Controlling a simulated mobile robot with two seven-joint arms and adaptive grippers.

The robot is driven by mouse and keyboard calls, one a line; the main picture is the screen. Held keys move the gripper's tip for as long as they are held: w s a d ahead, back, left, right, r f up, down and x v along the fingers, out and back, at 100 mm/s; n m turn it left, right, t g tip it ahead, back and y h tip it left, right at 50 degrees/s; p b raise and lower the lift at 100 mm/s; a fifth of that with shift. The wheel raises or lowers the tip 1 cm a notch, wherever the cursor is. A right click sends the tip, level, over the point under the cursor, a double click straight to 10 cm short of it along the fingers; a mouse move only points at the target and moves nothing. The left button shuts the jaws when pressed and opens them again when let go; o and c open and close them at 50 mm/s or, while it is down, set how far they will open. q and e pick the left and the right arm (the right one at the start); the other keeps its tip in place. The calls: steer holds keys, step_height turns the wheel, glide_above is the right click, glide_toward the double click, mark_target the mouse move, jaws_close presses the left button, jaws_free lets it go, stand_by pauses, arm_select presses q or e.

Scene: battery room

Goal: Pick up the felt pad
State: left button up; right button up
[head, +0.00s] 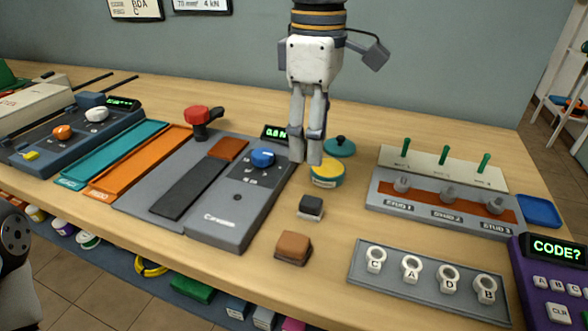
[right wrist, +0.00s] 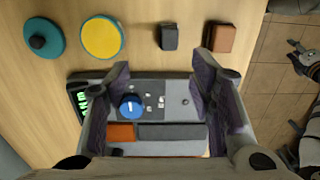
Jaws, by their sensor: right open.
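A small dark block with a paler lower part (head: 311,207) stands on the bench in front of the yellow tin; it looks most like the felt pad. It also shows in the right wrist view (right wrist: 169,37), upper middle. A brown block (head: 293,247) lies nearer the bench's front edge and also shows in the right wrist view (right wrist: 222,38); I cannot rule it out as the pad. My right gripper (head: 306,160) points down, open and empty, above the bench behind the dark block, beside the grey device. My left gripper is not in view.
A yellow-topped tin (head: 327,173) and a teal knobbed lid (head: 340,148) stand close to the right gripper. The grey device with a blue knob (head: 225,208) is to the left. A stud panel (head: 440,205) and a tray of lettered rings (head: 425,283) are to the right.

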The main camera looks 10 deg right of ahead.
mark_target(311, 200)
steer(key=f, duration=0.1)
steer(key=s+f, duration=0.2)
steer(key=f, duration=0.7)
steer(key=shift+a+f, duration=0.2)
steer(key=shift+f, duration=0.15)
steer(key=shift+w+f, duration=0.2)
steer(key=shift+f, duration=0.15)
steer(key=c, duration=1)
